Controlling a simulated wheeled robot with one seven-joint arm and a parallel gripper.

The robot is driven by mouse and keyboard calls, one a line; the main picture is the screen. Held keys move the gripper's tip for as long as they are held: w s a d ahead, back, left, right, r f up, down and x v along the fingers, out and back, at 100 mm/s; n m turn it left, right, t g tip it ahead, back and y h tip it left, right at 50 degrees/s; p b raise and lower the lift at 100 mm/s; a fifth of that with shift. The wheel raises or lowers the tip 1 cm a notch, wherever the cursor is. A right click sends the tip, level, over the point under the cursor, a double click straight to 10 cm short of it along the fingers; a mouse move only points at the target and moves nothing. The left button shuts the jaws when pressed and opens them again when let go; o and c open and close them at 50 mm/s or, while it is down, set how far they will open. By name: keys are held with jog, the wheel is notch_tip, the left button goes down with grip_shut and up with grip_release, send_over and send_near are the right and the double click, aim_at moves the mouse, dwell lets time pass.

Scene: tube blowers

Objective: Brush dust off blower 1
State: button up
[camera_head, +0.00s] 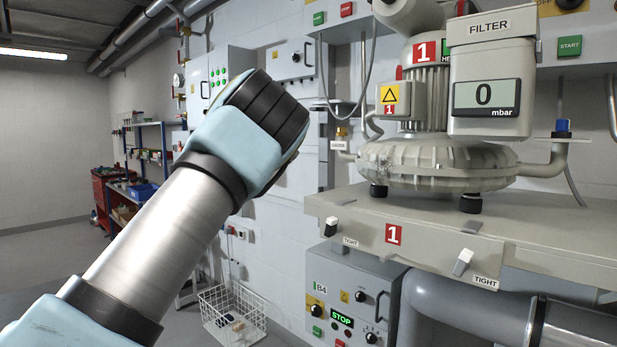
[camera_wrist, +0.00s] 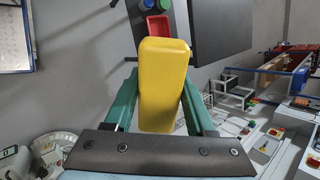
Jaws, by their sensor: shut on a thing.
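Blower 1 (camera_head: 435,163) stands on a grey shelf in the head view, with a red "1" label on its motor. Its round casing is pale, with darker, speckled patches around the upper rim that look like dust. In the wrist view my gripper (camera_wrist: 162,95) has green fingers on both sides of a rounded yellow block (camera_wrist: 163,70), shut on it. The block may be the brush's body; no bristles show. My gripper is out of sight in the head view, where my arm crosses the left side, apart from the blower.
A filter box (camera_head: 490,90) reading 0 mbar hangs in front of the motor's right side. The shelf (camera_head: 530,225) carries small clamps marked TIGHT. Control panel B4 (camera_head: 350,300) shows STOP below. A wire basket (camera_head: 232,315) sits on the floor. The floor at far left is open.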

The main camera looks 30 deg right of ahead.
jog(key=d+r+m+t+h, duration=0.55)
jog(key=d+r+m, duration=0.35)
jog(key=d, duration=0.4)
jog(key=m+g+h+b, duration=0.1)
jog(key=m+g+h, duration=1)
jog(key=m+h, duration=0.5)
send_near(372, 167)
jog(key=shift+n+h, duration=0.35)
jog(key=shift+n, duration=0.15)
jog(key=shift+w+d+f+p, duration=0.1)
jog(key=shift+d+p, duration=0.35)
jog(key=shift+d, duration=0.6)
jog(key=shift+w+d+f+p, duration=0.15)
jog(key=shift+d+p, duration=0.25)
jog(key=shift+d, duration=0.65)
jog(key=shift+d+b, duration=0.6)
jog(key=shift+d, duration=0.55)
jog(key=shift+s+f, duration=0.1)
